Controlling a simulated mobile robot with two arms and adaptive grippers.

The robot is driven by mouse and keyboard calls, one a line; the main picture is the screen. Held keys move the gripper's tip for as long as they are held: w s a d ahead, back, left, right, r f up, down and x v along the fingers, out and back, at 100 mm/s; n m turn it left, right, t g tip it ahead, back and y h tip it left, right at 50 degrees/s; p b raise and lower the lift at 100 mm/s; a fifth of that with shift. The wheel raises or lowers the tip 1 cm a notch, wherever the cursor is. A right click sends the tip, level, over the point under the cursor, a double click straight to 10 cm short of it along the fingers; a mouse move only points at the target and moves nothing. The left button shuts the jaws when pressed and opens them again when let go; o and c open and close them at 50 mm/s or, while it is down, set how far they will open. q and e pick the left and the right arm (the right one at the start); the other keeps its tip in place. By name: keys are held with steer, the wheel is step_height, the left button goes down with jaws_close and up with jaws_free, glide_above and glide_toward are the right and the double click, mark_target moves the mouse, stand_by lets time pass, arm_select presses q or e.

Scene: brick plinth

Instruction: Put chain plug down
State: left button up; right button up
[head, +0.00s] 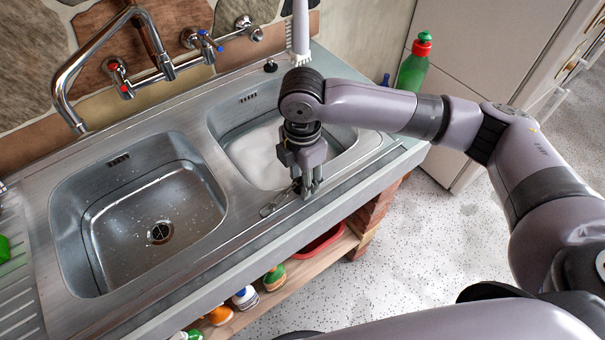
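A small dark-and-metal piece that looks like the chain plug (269,209) lies on the front steel rim of the sink, in front of the right basin. A thin strand runs from it toward my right gripper (308,190). My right gripper points down over the front rim, just right of the plug. Its fingers look close together, but the angle hides whether they hold the chain. My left gripper is not in view.
The left basin (120,215) is empty with an open drain (159,233). The right basin (232,150) holds something whitish. A tall faucet (68,95) stands behind. A green bottle (413,68) stands at the far right. A shelf below holds several bottles and a red basin (319,243).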

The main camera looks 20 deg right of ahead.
steer(key=o, duration=0.4)
steer(key=shift+r, duration=0.1)
steer(key=shift+r, duration=0.25)
step_height(320, 180, up, 13)
steer(key=b, duration=0.1)
steer(key=shift+f, duration=0.2)
stand_by(0.4)
